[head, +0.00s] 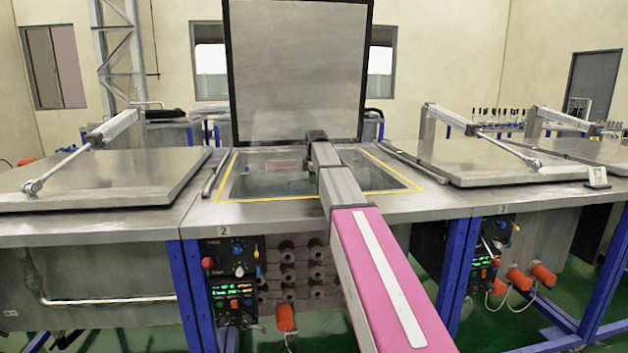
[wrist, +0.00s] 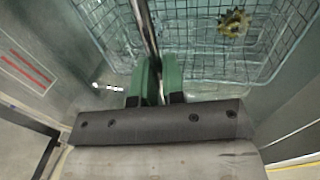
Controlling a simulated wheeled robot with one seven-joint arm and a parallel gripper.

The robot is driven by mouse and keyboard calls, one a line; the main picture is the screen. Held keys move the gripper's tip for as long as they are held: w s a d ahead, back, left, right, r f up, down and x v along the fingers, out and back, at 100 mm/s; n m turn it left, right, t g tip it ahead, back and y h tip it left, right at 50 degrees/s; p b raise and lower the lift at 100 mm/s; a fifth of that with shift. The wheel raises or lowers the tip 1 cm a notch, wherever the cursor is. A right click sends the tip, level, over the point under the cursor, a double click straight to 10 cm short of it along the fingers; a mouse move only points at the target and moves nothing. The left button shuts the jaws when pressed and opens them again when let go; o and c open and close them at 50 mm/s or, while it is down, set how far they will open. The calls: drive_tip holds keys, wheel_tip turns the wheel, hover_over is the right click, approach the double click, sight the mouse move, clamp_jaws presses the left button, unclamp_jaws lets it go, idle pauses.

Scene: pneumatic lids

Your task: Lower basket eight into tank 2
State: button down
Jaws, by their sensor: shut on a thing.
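Tank 2 (head: 228,190) stands in the middle of the head view, its opening framed by a yellow line and its lid (head: 298,70) raised upright behind. My arm reaches over the opening. In the wrist view my gripper (wrist: 157,72), with green fingers, is shut on the thin upright metal handle (wrist: 148,25) of a wire basket (wrist: 205,62). The basket hangs below the fingers, between the tank walls. A yellow-brown toothed part (wrist: 233,22) lies in it. Whether the basket touches the tank bottom cannot be told. The fingers and basket are not clear in the head view.
Closed flat lids with pneumatic arms lie to the left (head: 100,178) and right (head: 490,160) of the tank. A control panel (head: 233,280) labelled 2 is on the tank's front. A small white sign (head: 597,176) stands on the right bench.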

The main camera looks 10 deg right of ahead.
drive_tip(key=shift+s+f, duration=0.2)
drive_tip(key=shift+f, duration=0.45)
drive_tip(key=c, duration=1.1)
unclamp_jaws()
drive_tip(key=shift+w+r, duration=0.1)
drive_tip(key=shift+r, duration=0.25)
drive_tip(key=shift+w+r+v, duration=0.1)
drive_tip(key=shift+w+v, duration=0.35)
drive_tip(key=shift+v, duration=3.2)
drive_tip(key=shift+w+r+v, duration=0.15)
drive_tip(key=shift+w+v, duration=0.3)
drive_tip(key=shift+v, duration=3.25)
drive_tip(key=shift+w+r+v, duration=0.1)
drive_tip(key=shift+w+v, duration=0.35)
drive_tip(key=shift+v, duration=3.2)
